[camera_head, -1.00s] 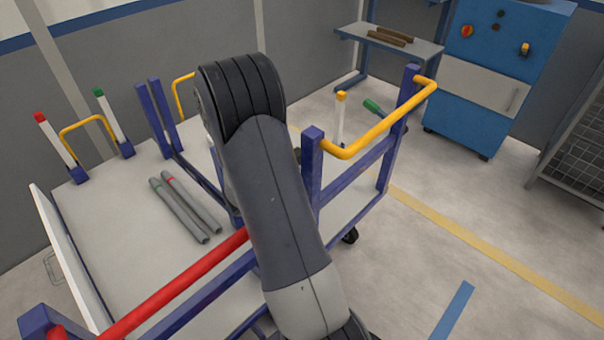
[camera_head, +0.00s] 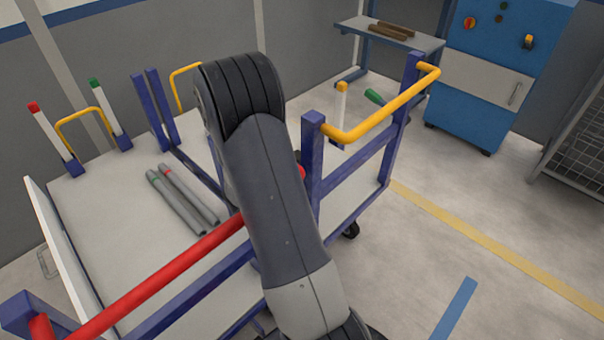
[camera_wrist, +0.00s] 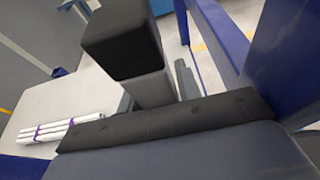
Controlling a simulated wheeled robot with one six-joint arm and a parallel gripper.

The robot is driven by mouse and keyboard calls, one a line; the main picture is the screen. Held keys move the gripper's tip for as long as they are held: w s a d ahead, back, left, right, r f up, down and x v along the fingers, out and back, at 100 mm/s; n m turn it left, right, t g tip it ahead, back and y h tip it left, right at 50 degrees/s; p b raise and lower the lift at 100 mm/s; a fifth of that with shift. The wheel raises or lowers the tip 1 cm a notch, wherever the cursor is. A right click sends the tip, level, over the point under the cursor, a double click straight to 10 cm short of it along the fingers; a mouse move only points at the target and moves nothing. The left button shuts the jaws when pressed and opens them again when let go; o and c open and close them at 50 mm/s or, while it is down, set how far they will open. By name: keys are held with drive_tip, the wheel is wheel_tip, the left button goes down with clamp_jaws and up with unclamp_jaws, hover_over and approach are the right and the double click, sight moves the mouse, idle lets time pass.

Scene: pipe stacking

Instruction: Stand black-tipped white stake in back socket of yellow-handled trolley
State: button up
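In the wrist view a black square tip on a pale grey-white shaft, the stake (camera_wrist: 152,88), is close to the camera. Its lower part is hidden behind the dark edge of my gripper (camera_wrist: 180,100), which appears shut on it; the finger contact is hidden. In the head view my arm covers the gripper and the stake. The trolley has blue posts and yellow handles (camera_head: 390,105). At its far left end, red-tipped (camera_head: 50,132) and green-tipped (camera_head: 107,108) white stakes stand in blue sockets, on either side of a yellow handle. The back socket cannot be singled out.
A red rail (camera_head: 160,277) runs along the near side. Grey pipes (camera_head: 182,203) lie on the deck, and white pipes (camera_wrist: 60,130) with purple bands show in the wrist view. A yellow-tipped stake (camera_head: 340,107) stands behind the right handle. A blue cabinet (camera_head: 475,115) stands back right.

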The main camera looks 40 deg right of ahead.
drive_tip(key=o, duration=0.4)
drive_tip(key=shift+a, duration=0.1)
drive_tip(key=p+v, duration=0.1)
drive_tip(key=v, duration=0.9)
drive_tip(key=shift+a+r, duration=0.15)
drive_tip(key=shift+a, duration=0.15)
drive_tip(key=shift+d, duration=0.1)
drive_tip(key=x, duration=0.3)
drive_tip(key=r+x, duration=0.1)
drive_tip(key=x, duration=0.6)
drive_tip(key=shift+d+r+p, duration=0.3)
drive_tip(key=shift+p, duration=0.05)
drive_tip(key=shift+f, duration=0.15)
